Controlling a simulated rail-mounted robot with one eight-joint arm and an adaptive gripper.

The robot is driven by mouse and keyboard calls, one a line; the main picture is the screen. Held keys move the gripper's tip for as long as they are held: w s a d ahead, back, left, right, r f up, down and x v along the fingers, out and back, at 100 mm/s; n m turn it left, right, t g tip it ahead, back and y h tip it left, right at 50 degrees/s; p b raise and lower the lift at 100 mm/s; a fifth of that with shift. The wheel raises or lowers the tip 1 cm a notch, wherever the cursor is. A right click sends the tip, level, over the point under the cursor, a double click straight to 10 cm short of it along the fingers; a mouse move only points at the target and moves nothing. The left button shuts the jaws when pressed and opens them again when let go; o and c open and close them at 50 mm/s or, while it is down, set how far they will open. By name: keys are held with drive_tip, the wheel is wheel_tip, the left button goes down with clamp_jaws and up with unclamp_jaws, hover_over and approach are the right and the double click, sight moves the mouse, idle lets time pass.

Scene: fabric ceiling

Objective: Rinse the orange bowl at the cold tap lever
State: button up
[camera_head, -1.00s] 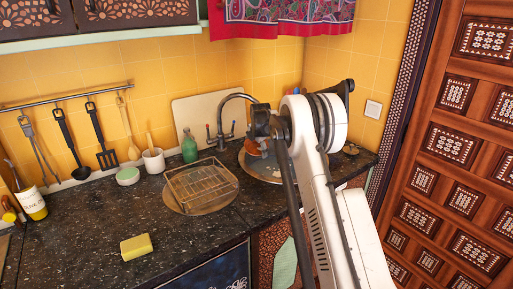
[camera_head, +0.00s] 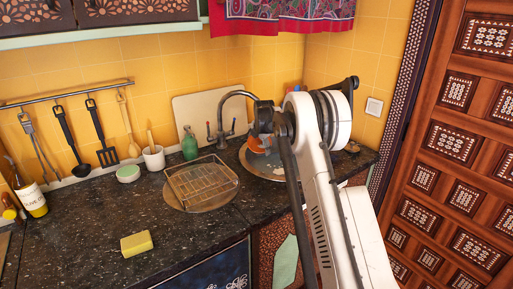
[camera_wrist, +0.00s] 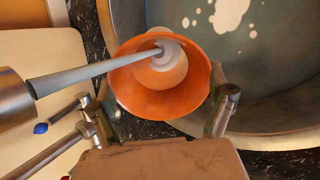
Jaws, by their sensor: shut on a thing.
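The orange bowl (camera_wrist: 132,88) is between the two fingers of my gripper (camera_wrist: 162,100), which is shut on it. In the wrist view its open mouth faces the camera, and a pale grey stream runs from the metal spout (camera_wrist: 14,97) into it. The bowl also shows in the head view (camera_head: 259,144), partly hidden by my arm, above the round sink (camera_head: 262,168). The tap (camera_head: 222,112) stands behind with a red-tipped and a blue-tipped lever. The blue tip of the cold lever (camera_wrist: 40,128) shows beside my gripper in the wrist view.
A wire dish rack (camera_head: 202,182) stands left of the sink. A green bottle (camera_head: 189,146) and a white cup (camera_head: 153,158) stand behind it. A yellow sponge (camera_head: 136,243) lies on the dark counter. The counter's front middle is mostly clear.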

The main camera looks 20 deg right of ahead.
drive_tip(key=s+a+b, duration=0.2)
drive_tip(key=s, duration=0.5)
drive_tip(key=shift+s, duration=0.35)
idle(0.4)
drive_tip(key=shift+a, duration=0.1)
idle(1.0)
drive_tip(key=s+a+r, duration=0.1)
drive_tip(key=s+r, duration=0.3)
drive_tip(key=shift+s+a, duration=0.15)
drive_tip(key=shift+s, duration=0.25)
idle(0.9)
